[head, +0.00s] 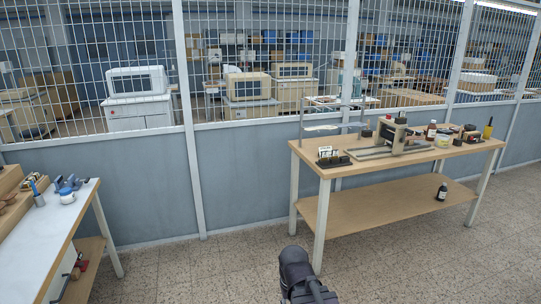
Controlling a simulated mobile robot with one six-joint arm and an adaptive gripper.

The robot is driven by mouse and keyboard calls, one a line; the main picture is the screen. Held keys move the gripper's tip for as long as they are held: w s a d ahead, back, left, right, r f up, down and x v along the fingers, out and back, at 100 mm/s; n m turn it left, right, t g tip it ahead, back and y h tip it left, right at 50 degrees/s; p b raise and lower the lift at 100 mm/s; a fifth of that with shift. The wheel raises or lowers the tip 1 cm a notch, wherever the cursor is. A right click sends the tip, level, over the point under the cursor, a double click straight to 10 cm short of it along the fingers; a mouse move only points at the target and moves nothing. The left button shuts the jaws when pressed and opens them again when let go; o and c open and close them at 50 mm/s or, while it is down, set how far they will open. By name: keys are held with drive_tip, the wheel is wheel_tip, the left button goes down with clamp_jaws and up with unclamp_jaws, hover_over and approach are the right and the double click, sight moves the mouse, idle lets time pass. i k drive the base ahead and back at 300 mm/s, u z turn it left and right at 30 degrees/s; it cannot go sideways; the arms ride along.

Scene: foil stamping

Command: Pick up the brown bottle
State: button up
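A small brown bottle (431,131) with a pale label stands upright on the top of the wooden workbench (310,160) at the right, near its back. A second dark bottle (441,192) with a pale label stands upright on the bench's lower shelf, toward the right end; its exact colour is hard to tell. A black part of my own arm rises from the bottom edge at the middle, well in front of the bench. I cannot make out any gripper fingers in this view.
A metal press (398,136) stands mid-bench, with a dark rack (334,160) to its left and several small containers to its right. A white-topped table (68,228) holding tools is at the left. Tiled floor lies clear between them. A mesh-topped partition runs behind.

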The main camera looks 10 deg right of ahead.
sight(432, 130)
drive_tip(key=z, duration=0.35)
drive_tip(key=i, duration=1.6)
drive_tip(key=z, duration=0.6)
drive_tip(key=i, duration=0.95)
drive_tip(key=z, duration=0.55)
drive_tip(key=i, duration=1.2)
drive_tip(key=z, duration=0.25)
drive_tip(key=k, duration=1.3)
drive_tip(key=z, duration=0.05)
